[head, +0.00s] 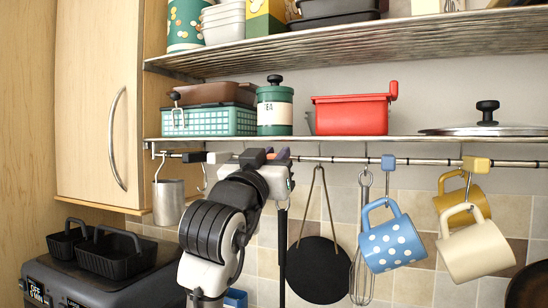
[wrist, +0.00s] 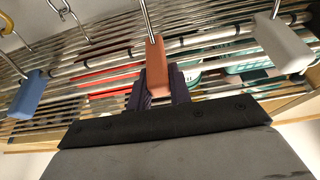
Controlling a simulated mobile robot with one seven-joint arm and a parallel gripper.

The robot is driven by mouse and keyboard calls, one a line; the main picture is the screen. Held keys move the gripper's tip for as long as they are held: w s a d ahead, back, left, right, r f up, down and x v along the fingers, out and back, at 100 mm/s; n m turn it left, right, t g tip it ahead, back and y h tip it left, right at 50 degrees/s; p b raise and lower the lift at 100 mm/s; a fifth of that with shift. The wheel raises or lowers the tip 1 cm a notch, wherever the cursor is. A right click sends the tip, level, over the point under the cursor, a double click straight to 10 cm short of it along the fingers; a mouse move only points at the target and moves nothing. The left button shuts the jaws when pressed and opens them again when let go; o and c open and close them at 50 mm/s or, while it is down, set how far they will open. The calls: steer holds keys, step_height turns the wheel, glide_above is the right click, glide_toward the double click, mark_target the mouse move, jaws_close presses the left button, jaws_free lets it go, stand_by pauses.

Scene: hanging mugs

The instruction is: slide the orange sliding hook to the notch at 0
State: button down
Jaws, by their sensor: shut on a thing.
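The orange sliding hook (wrist: 157,66) hangs on the metal rail (wrist: 202,40) in the middle of the wrist view, with its thin metal wire running up past the rail. My gripper (wrist: 158,88) has a dark purple finger on either side of the orange block and is shut on it. In the head view my gripper (head: 264,157) is at the rail under the lower shelf, and my arm hides most of the hook. The rail carries dark bands; I cannot read a 0 mark at any notch.
A white hook (wrist: 283,45) and a blue hook (wrist: 28,93) flank the orange one in the wrist view. In the head view, a metal cup (head: 168,202) hangs left of my arm. A black round board (head: 316,270), whisk (head: 362,262) and dotted blue mug (head: 392,243) hang right.

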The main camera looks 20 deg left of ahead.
steer(key=d+b, duration=0.1)
steer(key=d, duration=0.5)
steer(key=shift+s+d, duration=0.15)
steer(key=shift+d, duration=0.2)
steer(key=shift+a, duration=0.1)
steer(key=c, duration=1.3)
jaws_free()
steer(key=shift+s+f+b, duration=0.25)
steer(key=shift+s+b, duration=0.1)
steer(key=shift+b, duration=0.1)
steer(key=b+v, duration=0.5)
steer(key=v, duration=0.8)
